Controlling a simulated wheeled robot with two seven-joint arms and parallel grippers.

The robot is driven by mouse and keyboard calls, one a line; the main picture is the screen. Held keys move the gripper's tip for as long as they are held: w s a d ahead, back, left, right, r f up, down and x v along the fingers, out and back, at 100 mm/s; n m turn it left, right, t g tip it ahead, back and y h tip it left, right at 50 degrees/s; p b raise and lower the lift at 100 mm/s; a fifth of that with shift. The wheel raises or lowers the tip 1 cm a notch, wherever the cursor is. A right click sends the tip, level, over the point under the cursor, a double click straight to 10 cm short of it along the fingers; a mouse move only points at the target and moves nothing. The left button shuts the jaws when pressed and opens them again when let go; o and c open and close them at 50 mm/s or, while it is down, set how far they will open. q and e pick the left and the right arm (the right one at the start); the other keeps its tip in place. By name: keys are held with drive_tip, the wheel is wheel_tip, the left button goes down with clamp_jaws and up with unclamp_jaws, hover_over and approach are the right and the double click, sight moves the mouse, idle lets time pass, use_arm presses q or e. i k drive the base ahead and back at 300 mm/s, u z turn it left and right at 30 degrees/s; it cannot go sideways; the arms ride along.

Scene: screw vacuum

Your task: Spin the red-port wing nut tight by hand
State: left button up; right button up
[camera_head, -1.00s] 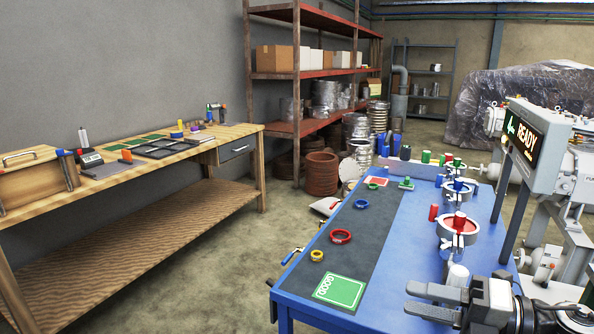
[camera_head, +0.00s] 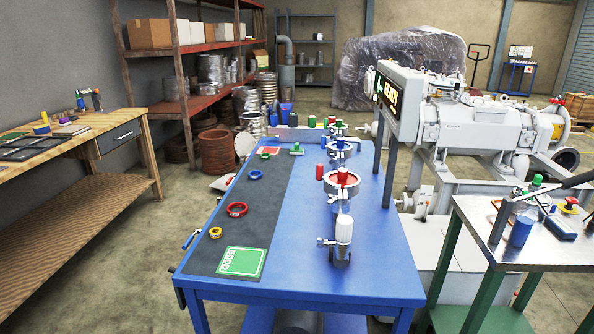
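The red port (camera_head: 341,187) stands on the blue workbench, with a pale metal ring around its red top and a red knob on it. A small red cylinder (camera_head: 320,172) is just to its left. I cannot make out a wing nut or its tightness at this size. A white-capped metal fitting (camera_head: 342,238) stands in front of the port. A blue port (camera_head: 339,149) and a green port (camera_head: 336,129) are farther back. Neither of my grippers is in view.
The blue workbench (camera_head: 300,287) carries a dark mat with a red ring (camera_head: 237,209), yellow ring (camera_head: 215,232), blue ring (camera_head: 255,174) and green GOOD card (camera_head: 241,262). A READY display (camera_head: 398,101) rises at its right edge. A metal-topped cart (camera_head: 487,240) stands at right.

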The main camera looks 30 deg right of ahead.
sight(333, 199)
drive_tip(key=u, duration=0.9)
drive_tip(key=i, duration=0.75)
drive_tip(key=z, duration=2.45)
